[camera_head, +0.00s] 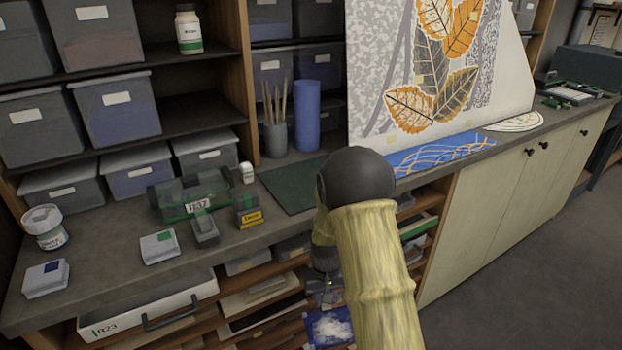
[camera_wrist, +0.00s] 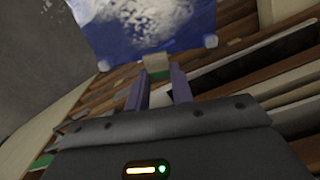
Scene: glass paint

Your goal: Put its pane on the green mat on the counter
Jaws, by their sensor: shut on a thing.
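The pane is a blue sheet with a white, cloudy middle. In the wrist view the pane (camera_wrist: 120,30) fills the upper part, and my gripper (camera_wrist: 158,80) is shut at its near edge, where a small pale tab shows. In the head view the pane (camera_head: 318,332) is low in front of the shelves under the counter, partly behind my arm. My gripper (camera_head: 326,288) is just above it there. The dark green mat (camera_head: 288,187) lies flat on the counter, left of my arm's dark joint, which hides part of its right side. The visible part of the mat is bare.
A large leaf-patterned panel (camera_head: 365,65) rises at the right. Open shelves lie below the counter edge.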

